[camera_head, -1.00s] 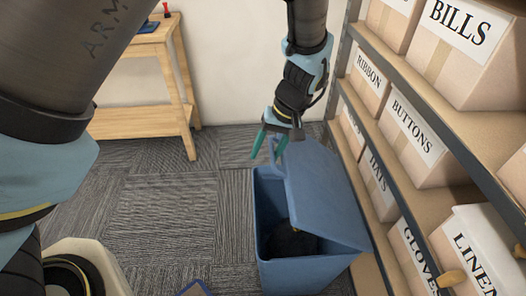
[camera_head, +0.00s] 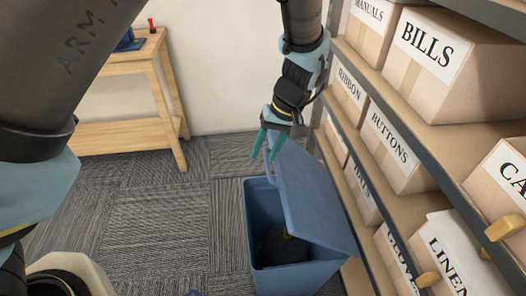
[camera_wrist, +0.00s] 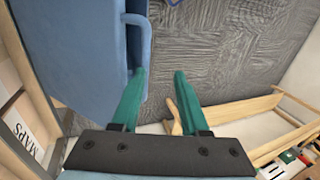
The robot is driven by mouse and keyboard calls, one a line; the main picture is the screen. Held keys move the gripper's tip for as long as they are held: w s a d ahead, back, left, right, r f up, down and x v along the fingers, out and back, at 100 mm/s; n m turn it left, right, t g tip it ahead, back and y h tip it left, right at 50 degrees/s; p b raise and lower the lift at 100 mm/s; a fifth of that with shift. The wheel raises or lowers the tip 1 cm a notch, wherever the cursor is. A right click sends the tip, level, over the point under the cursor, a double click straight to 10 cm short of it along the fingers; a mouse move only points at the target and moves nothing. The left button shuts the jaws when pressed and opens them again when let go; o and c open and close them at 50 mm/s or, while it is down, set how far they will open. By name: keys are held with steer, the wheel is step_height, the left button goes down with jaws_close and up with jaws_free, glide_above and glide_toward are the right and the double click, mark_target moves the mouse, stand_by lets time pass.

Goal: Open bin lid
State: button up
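The blue bin (camera_head: 263,215) stands on the carpet beside the shelf, in the lower middle of the head view. Its lid (camera_head: 312,195) is tilted up, with the raised side to the left and the lower side toward the shelf. A dark item (camera_head: 280,248) shows inside through the opening. My gripper (camera_head: 264,146) is at the lid's raised far corner, with its green fingers apart. In the wrist view, the left finger is beside the lid (camera_wrist: 85,50) and its handle-like edge; contact is unclear.
A shelf (camera_head: 440,165) with labelled cardboard boxes stands close on the right of the bin. A wooden table (camera_head: 125,135) is at the back left by the wall.

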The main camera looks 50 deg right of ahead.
steer(key=shift+s+d+r+p, duration=0.25)
steer(key=shift+s+r+p, duration=0.1)
steer(key=shift+r, duration=0.25)
steer(key=shift+c, duration=0.4)
